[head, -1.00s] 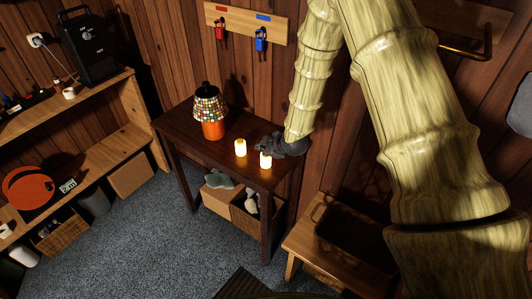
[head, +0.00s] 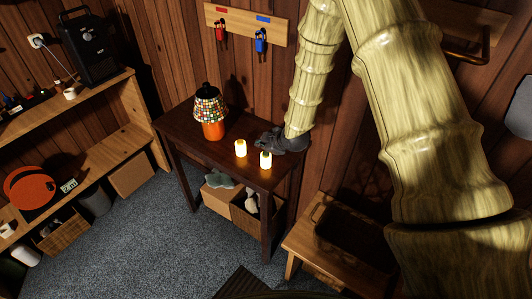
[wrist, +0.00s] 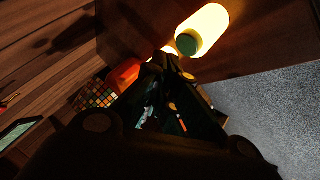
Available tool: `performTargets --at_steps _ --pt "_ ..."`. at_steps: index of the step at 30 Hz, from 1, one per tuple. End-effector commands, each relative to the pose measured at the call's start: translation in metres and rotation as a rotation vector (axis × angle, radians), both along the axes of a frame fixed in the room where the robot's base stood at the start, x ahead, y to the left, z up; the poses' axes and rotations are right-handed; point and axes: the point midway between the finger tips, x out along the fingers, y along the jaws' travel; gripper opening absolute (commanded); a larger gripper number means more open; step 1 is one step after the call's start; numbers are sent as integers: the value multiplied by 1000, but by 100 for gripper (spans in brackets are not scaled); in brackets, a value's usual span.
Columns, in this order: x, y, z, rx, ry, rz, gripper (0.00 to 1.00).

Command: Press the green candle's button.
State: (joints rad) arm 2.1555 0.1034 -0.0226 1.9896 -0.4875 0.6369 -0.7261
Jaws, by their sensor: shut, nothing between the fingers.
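Two lit candles stand upright on the dark side table, a left one (head: 240,149) and a right one (head: 265,160). In the wrist view a glowing candle (wrist: 208,25) shows a round green button (wrist: 187,45) on its end. It seems to be the right one, though the head view is too small to show button colours. The other candle is mostly hidden behind my fingers there. My gripper (head: 264,140) is just above and behind the right candle. In the wrist view its shut, empty fingertips (wrist: 172,62) are close beside the green button, apparently not touching it.
An orange lamp with a mosaic shade (head: 210,112) stands left of the candles. The paneled wall with a lock board (head: 247,22) is behind the table. A wooden bench with a basket (head: 350,232) is at the right. Carpet lies in front.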

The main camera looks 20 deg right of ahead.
Motion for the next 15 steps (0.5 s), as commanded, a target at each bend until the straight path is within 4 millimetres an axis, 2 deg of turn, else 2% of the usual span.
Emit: performTargets --at_steps 15 --pt "0 0 41 -1 0 1 0"
